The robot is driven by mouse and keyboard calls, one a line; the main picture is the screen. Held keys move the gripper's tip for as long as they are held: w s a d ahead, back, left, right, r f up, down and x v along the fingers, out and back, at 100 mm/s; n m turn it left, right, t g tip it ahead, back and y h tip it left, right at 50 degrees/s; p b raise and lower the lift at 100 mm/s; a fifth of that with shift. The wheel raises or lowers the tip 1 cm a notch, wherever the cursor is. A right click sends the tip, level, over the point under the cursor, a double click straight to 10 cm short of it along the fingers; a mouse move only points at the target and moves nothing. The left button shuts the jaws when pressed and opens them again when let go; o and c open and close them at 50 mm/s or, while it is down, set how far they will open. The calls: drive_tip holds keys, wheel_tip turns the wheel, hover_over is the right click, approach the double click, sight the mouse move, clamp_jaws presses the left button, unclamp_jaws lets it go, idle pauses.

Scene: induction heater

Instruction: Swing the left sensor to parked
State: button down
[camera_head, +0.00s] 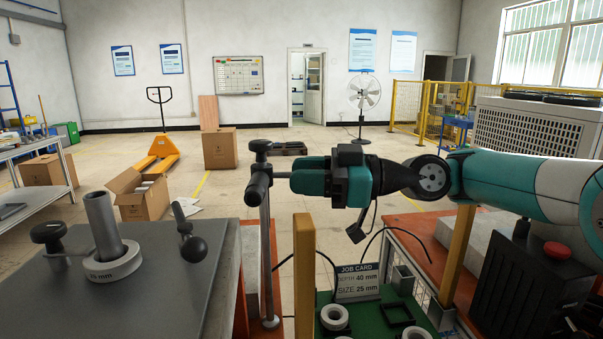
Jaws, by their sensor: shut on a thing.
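A slim grey upright post (266,260) stands on a round foot at the right side of the grey bench, with a black knob (260,146) on top. A short dark horizontal cylinder (257,188) sits at the post's upper end; I take this to be the left sensor, though no label shows. My gripper (292,174) reaches in from the right with its teal fingers level. It is shut on a short bar that joins the sensor's head. The fingers hide the bar's far end. I cannot tell which swing position is parked.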

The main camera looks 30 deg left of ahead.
drive_tip(key=shift+s, duration=0.1)
idle(0.3)
drive_tip(key=c, duration=0.9)
unclamp_jaws()
drive_tip(key=shift+a, duration=0.1)
drive_tip(key=shift+o, duration=0.2)
wheel_tip(320, 180, up, 20)
drive_tip(key=p, duration=0.7)
drive_tip(key=shift+p, duration=0.3)
drive_tip(key=shift+c, duration=0.2)
